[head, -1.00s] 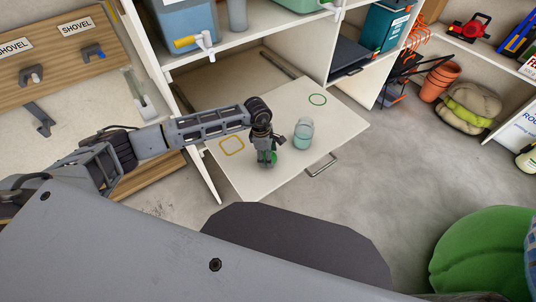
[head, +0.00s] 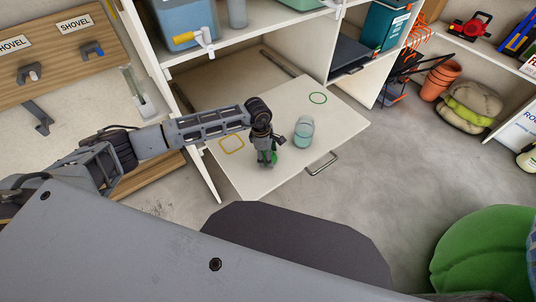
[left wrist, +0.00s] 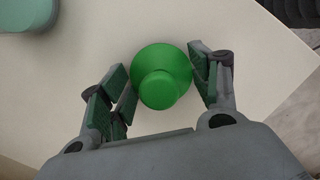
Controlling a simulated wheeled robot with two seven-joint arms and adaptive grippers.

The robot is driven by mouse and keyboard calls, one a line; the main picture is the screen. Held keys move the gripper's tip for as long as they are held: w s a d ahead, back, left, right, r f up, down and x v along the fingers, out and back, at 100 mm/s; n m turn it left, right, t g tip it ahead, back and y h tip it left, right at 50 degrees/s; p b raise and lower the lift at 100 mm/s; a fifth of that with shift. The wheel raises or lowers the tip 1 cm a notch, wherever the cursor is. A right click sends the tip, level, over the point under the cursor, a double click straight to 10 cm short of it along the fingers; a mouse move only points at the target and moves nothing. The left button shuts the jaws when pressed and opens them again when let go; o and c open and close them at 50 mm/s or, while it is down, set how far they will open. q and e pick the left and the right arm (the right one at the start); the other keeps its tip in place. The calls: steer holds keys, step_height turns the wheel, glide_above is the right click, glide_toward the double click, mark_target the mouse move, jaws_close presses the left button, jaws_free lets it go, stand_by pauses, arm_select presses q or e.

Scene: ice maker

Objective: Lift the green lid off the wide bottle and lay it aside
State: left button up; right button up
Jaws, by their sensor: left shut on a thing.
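The wide bottle (head: 303,132) is a translucent teal jar standing upright on the pull-out board, with no green lid on it. Part of it shows at the top left of the left wrist view (left wrist: 28,14). The green lid (left wrist: 160,78), round with a raised knob, is between the fingers of my left gripper (left wrist: 163,82), which is shut on it. In the head view my left gripper (head: 267,158) points down at the board, left of and nearer than the bottle. Only a little green of the lid shows there. I cannot tell whether it touches the board. My right gripper is not in view.
A shelf with a tapped blue container (head: 186,18) stands above. Board around the bottle is clear.

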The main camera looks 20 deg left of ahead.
arm_select(q)
steer(key=o, duration=1.2)
steer(key=shift+s+a+r, duration=0.1)
steer(key=shift+a+r, duration=0.2)
steer(key=shift+r, duration=1.65)
steer(key=shift+w+a+r, duration=0.1)
steer(key=shift+a+r, duration=0.2)
steer(key=shift+r, duration=1.7)
steer(key=shift+s+a+r, duration=0.1)
steer(key=shift+a+r, duration=0.2)
steer(key=shift+r, duration=1.65)
steer(key=shift+s, duration=0.1)
